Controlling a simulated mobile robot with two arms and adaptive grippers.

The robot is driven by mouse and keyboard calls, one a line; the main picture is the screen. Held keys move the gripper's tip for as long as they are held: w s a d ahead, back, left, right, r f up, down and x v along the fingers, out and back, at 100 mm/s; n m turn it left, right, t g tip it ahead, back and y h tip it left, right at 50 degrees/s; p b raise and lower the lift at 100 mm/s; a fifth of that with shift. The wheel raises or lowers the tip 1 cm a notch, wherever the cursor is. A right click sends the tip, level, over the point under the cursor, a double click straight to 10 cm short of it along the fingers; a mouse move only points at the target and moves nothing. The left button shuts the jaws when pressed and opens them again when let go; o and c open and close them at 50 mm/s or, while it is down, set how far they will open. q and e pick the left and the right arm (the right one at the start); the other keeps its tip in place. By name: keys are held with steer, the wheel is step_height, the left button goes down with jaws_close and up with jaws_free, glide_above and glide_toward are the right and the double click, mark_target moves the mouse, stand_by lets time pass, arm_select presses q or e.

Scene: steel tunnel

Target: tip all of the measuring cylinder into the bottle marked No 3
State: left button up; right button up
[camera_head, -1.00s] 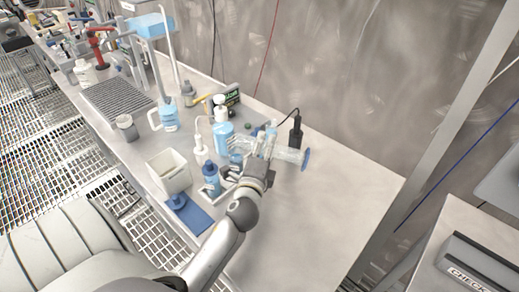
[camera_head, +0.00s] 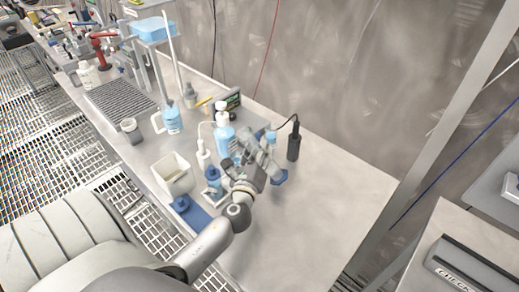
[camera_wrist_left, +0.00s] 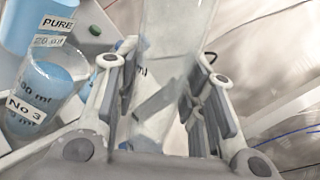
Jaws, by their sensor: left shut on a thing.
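My left gripper (camera_head: 262,158) is shut on the measuring cylinder, above the table's right half. In the left wrist view the clear cylinder (camera_wrist_left: 172,45) passes between the fingers (camera_wrist_left: 165,95); no blue liquid is evident in the part that shows. The bottle marked No 3 (camera_wrist_left: 46,88) stands at the left in the left wrist view, holding blue liquid, apart from the cylinder. In the head view I cannot single it out. My right gripper is not in view.
A large blue bottle marked PURE (camera_wrist_left: 38,22) stands beyond No 3. A black device (camera_head: 294,146) stands behind right. The table's right end is clear.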

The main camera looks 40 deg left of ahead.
mark_target(245, 130)
arm_select(q)
steer(key=shift+a+m, duration=0.1)
steer(key=shift+m, duration=0.4)
steer(key=shift+r, duration=0.1)
steer(key=shift+s+a+r+p, duration=0.1)
steer(key=shift+a+r+p, duration=0.05)
steer(key=shift+r+p, duration=0.6)
steer(key=r+m+p, duration=0.1)
steer(key=p, duration=0.1)
steer(key=a+r+m+p, duration=0.1)
steer(key=r+p, duration=0.1)
steer(key=r+m+p, duration=0.1)
steer(key=p, duration=0.1)
steer(key=shift+s+a+r, duration=0.2)
steer(key=shift+s+a, duration=0.05)
steer(key=shift+s, duration=0.1)
steer(key=r+p, duration=0.1)
steer(key=a+r+m+p, duration=0.1)
steer(key=p, duration=0.1)
steer(key=r+m+p, duration=0.1)
steer(key=r+p, duration=0.1)
steer(key=shift+s+a, duration=0.15)
steer(key=shift+s, duration=0.15)
steer(key=shift+s+a+r+m+p, duration=0.1)
steer(key=shift+a+r+m+p, duration=0.1)
steer(key=shift+m+p, duration=0.3)
